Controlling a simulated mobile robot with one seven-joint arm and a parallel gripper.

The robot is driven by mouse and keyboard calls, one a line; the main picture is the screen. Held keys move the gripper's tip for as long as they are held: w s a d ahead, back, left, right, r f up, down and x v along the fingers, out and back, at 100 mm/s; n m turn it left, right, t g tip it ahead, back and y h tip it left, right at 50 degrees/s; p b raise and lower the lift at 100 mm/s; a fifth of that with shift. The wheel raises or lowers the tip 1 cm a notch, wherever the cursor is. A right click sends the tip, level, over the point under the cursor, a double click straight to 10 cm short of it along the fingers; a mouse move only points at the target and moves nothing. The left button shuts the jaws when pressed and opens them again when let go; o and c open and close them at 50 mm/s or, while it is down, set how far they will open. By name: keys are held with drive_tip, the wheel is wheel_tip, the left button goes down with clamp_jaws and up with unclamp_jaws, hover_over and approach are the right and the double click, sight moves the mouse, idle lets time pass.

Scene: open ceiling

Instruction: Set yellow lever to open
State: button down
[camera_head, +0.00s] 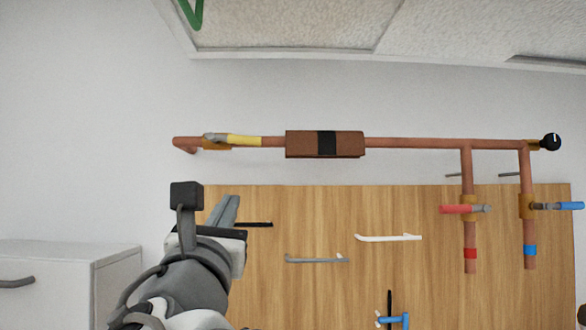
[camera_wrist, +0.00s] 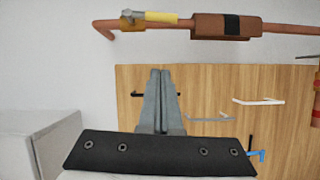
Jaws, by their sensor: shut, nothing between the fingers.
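The yellow lever (camera_head: 244,140) lies along the horizontal copper pipe (camera_head: 420,143) near its left end, at a brass valve with a grey pivot (camera_head: 214,138). In the wrist view the yellow lever (camera_wrist: 161,18) is at the top, pointing right from its valve (camera_wrist: 132,18), in line with the pipe. My gripper (camera_head: 228,208) is below the lever in the head view, its fingers together, pointing up. In the wrist view my gripper (camera_wrist: 160,72) is shut and empty, below the lever and apart from it. Its fingertips overlap the upper part of the wooden board.
A brown box with a black band (camera_head: 326,144) sits on the pipe right of the lever. A red lever (camera_head: 456,209) and a blue lever (camera_head: 570,205) are on vertical pipes at right. The wooden board (camera_head: 380,210) carries several hooks. A white cabinet (camera_head: 60,270) stands at left.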

sight(234, 140)
drive_tip(key=w+r+p, duration=0.4)
drive_tip(key=w+r, duration=0.4)
drive_tip(key=shift+d, duration=0.15)
drive_tip(key=shift+r, duration=0.15)
drive_tip(key=shift+d+r+n+y, duration=0.2)
drive_tip(key=shift+r+n+y, duration=0.5)
drive_tip(key=shift+n, duration=0.4)
